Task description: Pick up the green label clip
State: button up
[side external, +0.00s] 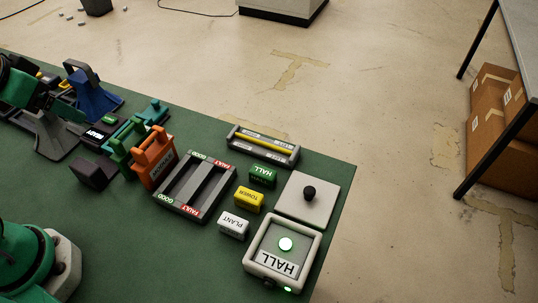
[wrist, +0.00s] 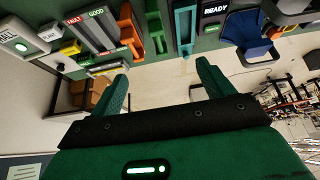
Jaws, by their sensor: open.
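The green label clip (side external: 262,176), marked HALL, lies on the green mat in the side view, behind the yellow TOWER clip (side external: 249,199) and the white PLANT clip (side external: 233,224). In the wrist view the green clip (wrist: 84,60) is small, at the upper left beyond the yellow clip (wrist: 70,47). My gripper (wrist: 162,62) is open in the wrist view, with nothing between its two green fingers. It is well apart from the clip. I cannot make out its fingers in the side view.
A two-slot grey tray (side external: 194,187) with GOOD and FAULT labels stands left of the clips. A rack with a yellow bar (side external: 263,144) is behind. A HALL pager box (side external: 283,254) and a black-knobbed plate (side external: 308,197) are right. Orange (side external: 153,155) and green handled holders crowd the left.

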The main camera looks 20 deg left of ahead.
jog(key=g, duration=0.6)
send_over(263, 172)
jog(key=f, duration=1.4)
jog(key=shift+a+f, duration=0.1)
jog(key=shift+a, duration=0.3)
jog(key=shift+d+f, duration=0.35)
jog(key=shift+d, duration=0.05)
jog(key=shift+f, duration=1.3)
